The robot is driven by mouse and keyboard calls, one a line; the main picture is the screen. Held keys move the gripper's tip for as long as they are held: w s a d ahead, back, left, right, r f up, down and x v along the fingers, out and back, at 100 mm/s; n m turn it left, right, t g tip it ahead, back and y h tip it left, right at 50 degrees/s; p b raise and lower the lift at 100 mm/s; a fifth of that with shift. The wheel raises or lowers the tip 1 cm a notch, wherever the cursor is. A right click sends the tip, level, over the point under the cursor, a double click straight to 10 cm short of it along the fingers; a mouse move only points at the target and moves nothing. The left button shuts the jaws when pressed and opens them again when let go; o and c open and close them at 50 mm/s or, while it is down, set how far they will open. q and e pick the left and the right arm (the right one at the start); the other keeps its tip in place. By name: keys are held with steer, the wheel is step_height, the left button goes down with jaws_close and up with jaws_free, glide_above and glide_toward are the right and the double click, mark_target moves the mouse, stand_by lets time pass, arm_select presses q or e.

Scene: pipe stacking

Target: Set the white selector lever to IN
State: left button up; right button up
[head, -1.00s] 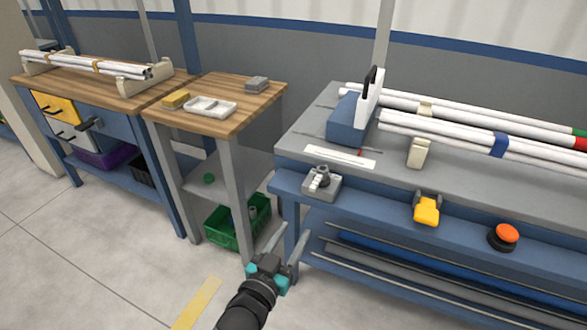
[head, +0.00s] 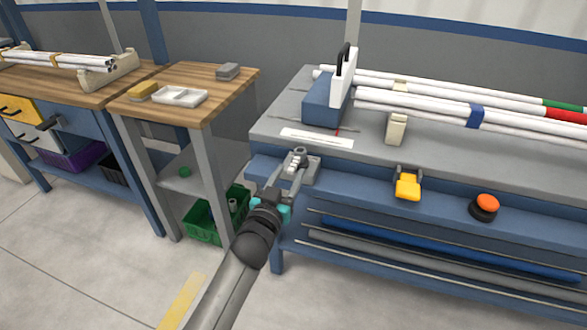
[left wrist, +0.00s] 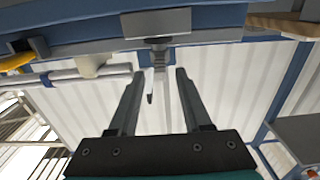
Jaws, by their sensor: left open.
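The selector is a small grey box (head: 316,165) on the blue front ledge of the right bench. Its pale ribbed lever (head: 299,159) is partly hidden by my left gripper in the head view, so its setting cannot be read. My left gripper (head: 288,170) is open, with its fingers pointing at the selector. In the left wrist view, the box (left wrist: 156,24) is at the top, and the lever (left wrist: 159,60) shows between and just past the open fingertips (left wrist: 160,74). I cannot tell whether they touch. My right gripper is not in view.
A yellow clamp-like part (head: 408,186) and an orange button (head: 487,203) sit along the same ledge to the right. White pipes (head: 420,106) and a blue block (head: 325,104) are on the bench top. A wooden table (head: 215,98) stands left.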

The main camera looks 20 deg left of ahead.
mark_target(297, 161)
arm_select(q)
steer(key=shift+w+b, duration=0.5)
steer(key=shift+w, duration=1.45)
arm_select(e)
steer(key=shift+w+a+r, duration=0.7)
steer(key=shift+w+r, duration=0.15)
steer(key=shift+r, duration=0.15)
arm_select(q)
jaws_close()
steer(key=shift+d, duration=0.1)
